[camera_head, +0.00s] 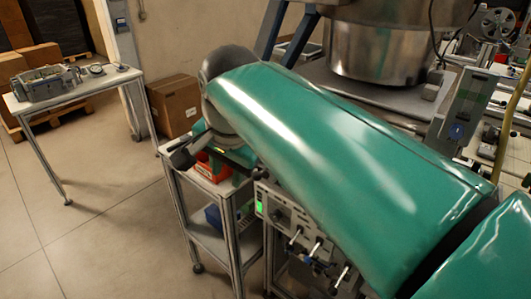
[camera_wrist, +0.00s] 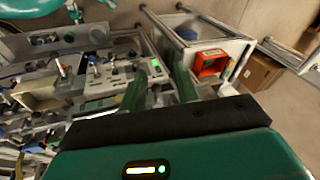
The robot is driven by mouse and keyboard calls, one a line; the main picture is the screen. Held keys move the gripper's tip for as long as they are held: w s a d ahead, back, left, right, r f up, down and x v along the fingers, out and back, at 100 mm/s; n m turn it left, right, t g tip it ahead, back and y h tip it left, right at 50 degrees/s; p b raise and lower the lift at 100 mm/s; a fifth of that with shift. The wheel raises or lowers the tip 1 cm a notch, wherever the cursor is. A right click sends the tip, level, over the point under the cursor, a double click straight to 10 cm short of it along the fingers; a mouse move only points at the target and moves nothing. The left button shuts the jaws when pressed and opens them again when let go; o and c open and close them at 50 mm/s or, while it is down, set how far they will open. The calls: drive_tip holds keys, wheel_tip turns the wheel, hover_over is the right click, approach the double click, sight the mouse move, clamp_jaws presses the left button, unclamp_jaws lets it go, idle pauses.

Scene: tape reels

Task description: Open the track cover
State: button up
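My gripper (camera_wrist: 160,70) shows two green fingers in the wrist view, spread apart with an empty gap between them. They reach over the area between the machine bench and the small cart. A grey control panel (camera_wrist: 115,78) with levers and a green light lies just left of the fingers. In the head view the same panel (camera_head: 285,222) shows beneath my green arm, which hides much of the bench. A beige box-like part (camera_wrist: 45,88) sits farther left among the machine parts. I cannot tell which part is the track cover.
A small cart (camera_head: 212,188) with a red-orange bin (camera_wrist: 211,64) stands beside the bench, close to my gripper. A cardboard box (camera_head: 175,104) is behind it. A side table (camera_head: 90,86) with equipment stands at left. A large metal bowl (camera_head: 385,50) is behind my arm.

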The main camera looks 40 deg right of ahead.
drive_tip(key=s+d+r+m+y, duration=0.1)
drive_tip(key=s+d+r+m, duration=0.55)
drive_tip(key=d+m, duration=0.35)
drive_tip(key=s+d+r+m+y, duration=0.1)
drive_tip(key=s+d+r+m, duration=0.5)
drive_tip(key=d+m, duration=0.45)
drive_tip(key=shift+t, duration=0.4)
drive_tip(key=x, duration=0.8)
drive_tip(key=w+x, duration=0.1)
drive_tip(key=x, duration=0.4)
drive_tip(key=shift+w+d+r, duration=0.1)
drive_tip(key=shift+w+d, duration=0.05)
drive_tip(key=shift+d, duration=0.15)
clamp_jaws()
